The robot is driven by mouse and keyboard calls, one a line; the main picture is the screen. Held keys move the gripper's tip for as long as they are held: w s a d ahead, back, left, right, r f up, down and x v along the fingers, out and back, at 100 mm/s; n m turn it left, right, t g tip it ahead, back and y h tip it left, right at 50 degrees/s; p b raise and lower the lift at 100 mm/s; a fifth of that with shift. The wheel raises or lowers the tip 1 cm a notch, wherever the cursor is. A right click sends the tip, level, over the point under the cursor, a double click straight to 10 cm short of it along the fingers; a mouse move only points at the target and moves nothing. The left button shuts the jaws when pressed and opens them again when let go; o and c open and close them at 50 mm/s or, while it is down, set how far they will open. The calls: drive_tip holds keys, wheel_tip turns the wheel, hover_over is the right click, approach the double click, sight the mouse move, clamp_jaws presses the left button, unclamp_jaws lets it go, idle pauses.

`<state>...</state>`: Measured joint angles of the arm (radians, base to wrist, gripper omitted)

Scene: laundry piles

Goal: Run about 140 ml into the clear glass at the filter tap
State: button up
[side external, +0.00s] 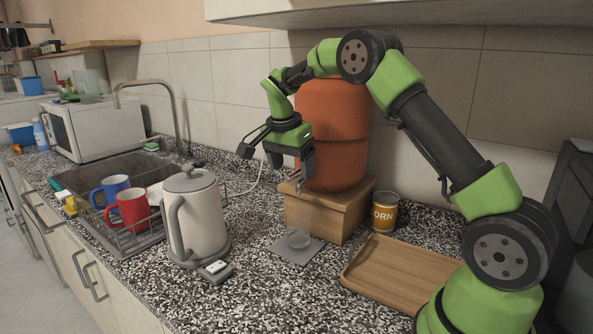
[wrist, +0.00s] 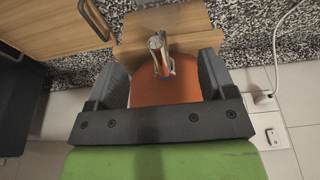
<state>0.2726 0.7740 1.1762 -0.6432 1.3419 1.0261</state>
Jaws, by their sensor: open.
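The orange clay filter (side external: 335,125) stands on a wooden stand (side external: 330,215) against the tiled wall. Its silver tap (wrist: 160,48) shows in the wrist view, between my fingers in the picture. The clear glass (side external: 298,239) stands upright on a grey mat (side external: 284,252) in front of the stand, below my gripper; its upper part is faint. I cannot tell any water in it. My gripper (side external: 291,165) is open, at the front of the filter above the glass. In the wrist view my gripper (wrist: 163,72) has nothing held; contact with the tap cannot be told.
A kettle (side external: 193,215) stands left of the mat. A corn can (side external: 384,211) and a wooden tray (side external: 400,272) lie to the right. Blue and red mugs (side external: 130,208) sit in a rack by the sink. A white cord (wrist: 276,50) runs to a wall socket.

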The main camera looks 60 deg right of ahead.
sight(292, 173)
drive_tip(key=shift+d+v, duration=0.25)
drive_tip(key=shift+v, duration=0.8)
drive_tip(key=shift+d+v, duration=0.25)
drive_tip(key=shift+v, duration=0.75)
drive_tip(key=shift+d+v, duration=0.25)
drive_tip(key=shift+v, duration=0.8)
drive_tip(key=shift+r, duration=0.25)
drive_tip(key=shift+s+a+r, duration=0.1)
drive_tip(key=shift+a+r, duration=0.1)
drive_tip(key=shift+r, duration=0.05)
drive_tip(key=s+a+r+n+t+y, duration=0.2)
drive_tip(key=s+a+r+n+t, duration=0.2)
drive_tip(key=s+a+r+n, duration=0.55)
drive_tip(key=s+a+f+n+t+y, duration=0.1)
drive_tip(key=s+a+f+n, duration=0.1)
drive_tip(key=s, duration=0.5)
drive_tip(key=s+a+f+n+t+y, duration=0.1)
drive_tip(key=s+a+f+n+t, duration=0.1)
drive_tip(key=s+a, duration=0.3)
drive_tip(key=shift+s+a+f+y, duration=0.3)
drive_tip(key=shift+s+f+y, duration=0.1)
drive_tip(key=shift+s+f, duration=0.55)
drive_tip(key=shift+r, duration=0.1)
